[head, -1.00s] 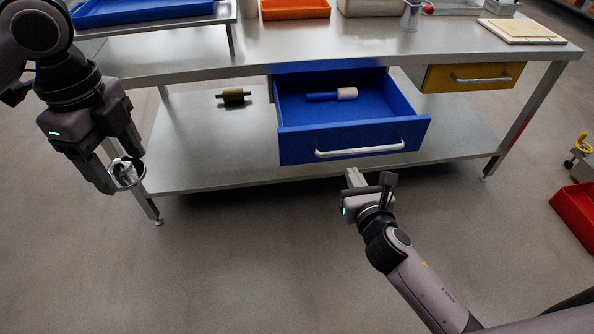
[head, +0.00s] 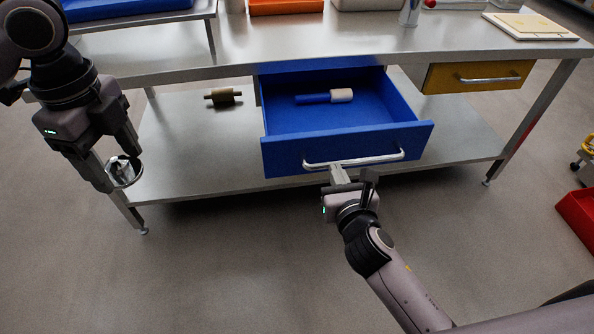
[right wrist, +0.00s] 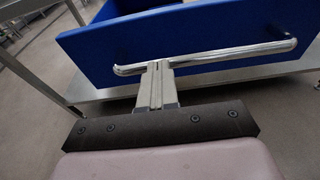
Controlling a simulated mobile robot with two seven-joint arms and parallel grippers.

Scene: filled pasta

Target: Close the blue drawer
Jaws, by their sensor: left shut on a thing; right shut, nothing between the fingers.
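The blue drawer (head: 350,147) stands pulled out under the table, with a silver bar handle (head: 380,158) on its front. Inside it lies a tool with a blue handle and a pale head (head: 341,96). My right gripper (head: 336,172) is shut and empty, with its fingertips at the left part of the handle. In the right wrist view the fingertips (right wrist: 156,72) overlap the bar of the handle (right wrist: 225,55); I cannot tell whether they touch it. My left gripper (head: 113,174) is shut on a round metal thing (head: 126,170), left of the drawer and away from it.
A yellow drawer (head: 480,76) to the right is shut. A brown roller (head: 223,96) lies on the lower shelf (head: 190,140). The steel tabletop (head: 300,48) holds trays and a board (head: 528,26). A red bin (head: 578,212) stands on the floor at right.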

